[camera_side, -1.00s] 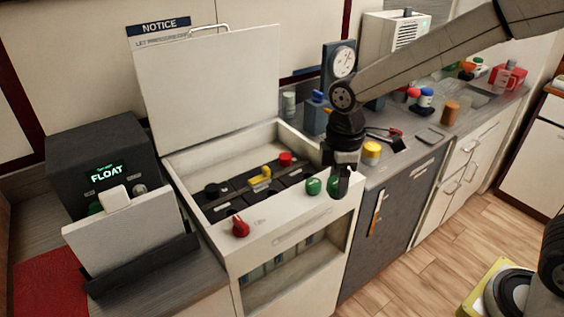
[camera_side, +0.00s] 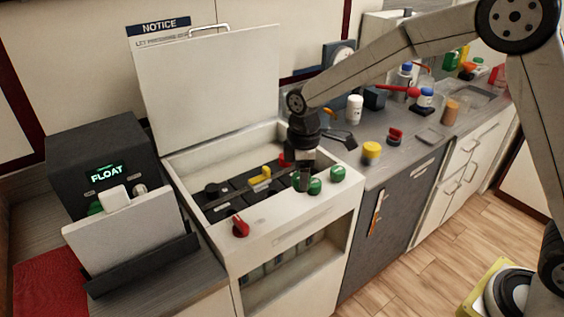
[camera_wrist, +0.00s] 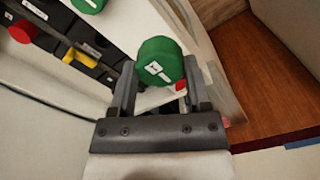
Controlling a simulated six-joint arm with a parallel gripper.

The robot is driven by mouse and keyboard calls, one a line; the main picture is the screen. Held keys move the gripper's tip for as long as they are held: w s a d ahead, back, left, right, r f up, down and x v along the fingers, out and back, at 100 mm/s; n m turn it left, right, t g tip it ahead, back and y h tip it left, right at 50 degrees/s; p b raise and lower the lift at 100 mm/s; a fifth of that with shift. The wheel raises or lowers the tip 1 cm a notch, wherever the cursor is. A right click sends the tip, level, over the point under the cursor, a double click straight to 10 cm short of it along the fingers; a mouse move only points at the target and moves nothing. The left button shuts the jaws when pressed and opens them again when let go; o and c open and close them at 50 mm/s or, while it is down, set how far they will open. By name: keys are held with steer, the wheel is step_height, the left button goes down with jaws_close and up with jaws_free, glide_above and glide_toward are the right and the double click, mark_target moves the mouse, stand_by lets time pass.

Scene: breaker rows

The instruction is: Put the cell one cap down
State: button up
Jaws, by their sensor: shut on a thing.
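My gripper (camera_side: 303,184) is over the front right part of the open white battery box (camera_side: 290,222) and is shut on a green cap. In the wrist view the held green cap (camera_wrist: 160,60), with a white marking, sits between my fingers. In the side view my fingers partly hide it. I cannot tell the exact gap between the held cap and the surface below. Dark cells (camera_side: 232,195) lie inside the box.
A yellow piece (camera_side: 260,179) lies across the cells. A red knob (camera_side: 240,227) is on the front left ledge. A red cap (camera_wrist: 22,31) shows in the wrist view. A unit reading FLOAT (camera_side: 107,172) stands left. A yellow-topped jar (camera_side: 371,152) stands on the right counter.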

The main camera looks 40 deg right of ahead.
steer(key=shift+w+a+f, duration=0.15)
steer(key=shift+w+f, duration=0.9)
steer(key=shift+f, duration=0.25)
steer(key=shift+w+a+f, duration=0.15)
steer(key=shift+w+f, duration=0.9)
steer(key=shift+f, duration=0.2)
steer(key=shift+w+f, duration=0.15)
steer(key=shift+f, duration=0.1)
steer(key=shift+w+f, duration=0.1)
steer(key=shift+f, duration=1.5)
steer(key=shift+f, duration=0.1)
steer(key=o, duration=1.2)
step_height(320, 180, up, 12)
steer(key=shift+r, duration=0.15)
